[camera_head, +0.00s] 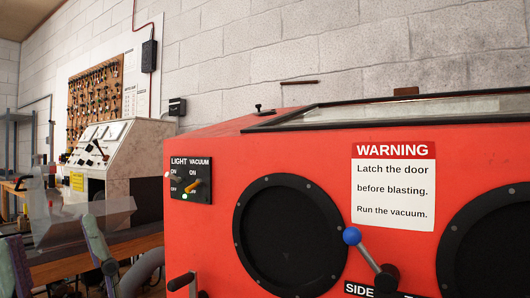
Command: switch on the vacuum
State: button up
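The red blasting cabinet (222,240) fills the middle and right of the head view. A small black switch panel (207,168) sits at the upper left of its front face, labelled LIGHT and VACUUM, with ON above OFF. The vacuum switch (194,186) is a small yellow-orange lever under the VACUUM label. It slants toward the lower left, near OFF, but its exact position is too small to tell. A small green lamp (185,197) shows at the panel's lower edge. I cannot make out my gripper in this view.
Two round black glove ports (289,235) and a blue-knobbed lever (352,236) are on the cabinet front. A black-gripped handle (181,282) stands out below the panel. A clear shield (80,218) and purple uprights (97,247) are at lower left.

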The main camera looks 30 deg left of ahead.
aim_at(199, 181)
jog(key=u, duration=1.2)
